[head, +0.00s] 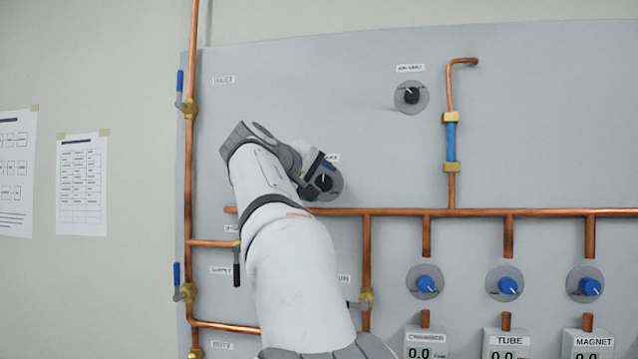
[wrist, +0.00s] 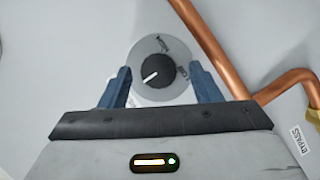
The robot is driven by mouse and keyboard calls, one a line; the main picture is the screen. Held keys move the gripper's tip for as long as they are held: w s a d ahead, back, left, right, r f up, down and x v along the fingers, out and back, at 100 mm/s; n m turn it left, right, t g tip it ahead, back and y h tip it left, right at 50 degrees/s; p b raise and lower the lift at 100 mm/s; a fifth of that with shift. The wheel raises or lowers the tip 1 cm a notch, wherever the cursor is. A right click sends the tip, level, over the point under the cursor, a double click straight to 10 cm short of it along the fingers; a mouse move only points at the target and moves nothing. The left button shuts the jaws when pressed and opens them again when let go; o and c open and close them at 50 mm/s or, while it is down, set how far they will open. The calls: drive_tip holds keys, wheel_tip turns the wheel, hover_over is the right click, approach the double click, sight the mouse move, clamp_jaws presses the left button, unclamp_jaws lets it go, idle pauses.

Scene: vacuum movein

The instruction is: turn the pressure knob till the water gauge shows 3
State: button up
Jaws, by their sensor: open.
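A black knob (wrist: 156,72) with a white pointer sits on a round grey dial plate in the wrist view. Its pointer aims to the lower left there, and the lettering on the plate is too small to read surely. In the head view the same knob (head: 324,183) shows beside my gripper (head: 320,170), its label partly hidden by the arm. My gripper (wrist: 160,70) is open, its two blue fingers on the left and right of the dial plate, apart from the knob. I see no gauge labelled water; the arm hides part of the panel.
Another black knob (head: 411,96) is at the upper right. Copper pipes (head: 480,212) run below. Blue knobs (head: 425,284) stand above the chamber (head: 425,342), tube (head: 511,342) and magnet (head: 594,342) readouts, which appear to start with 0. A pipe (wrist: 225,60) passes close right of my gripper.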

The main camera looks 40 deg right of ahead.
drive_tip(key=b+v, duration=0.1)
drive_tip(key=v, duration=0.6)
drive_tip(key=shift+a, duration=0.25)
drive_tip(key=shift+s+d, duration=0.1)
wheel_tip(320, 180, down, 5)
drive_tip(key=s+d+n+t+h+b, duration=0.15)
drive_tip(key=n+t+h, duration=0.4)
drive_tip(key=n, duration=1.85)
drive_tip(key=shift+t+y, duration=0.85)
drive_tip(key=p+x, duration=0.3)
drive_tip(key=x, duration=0.4)
drive_tip(key=shift+d+f, duration=0.1)
drive_tip(key=shift+d, duration=0.15)
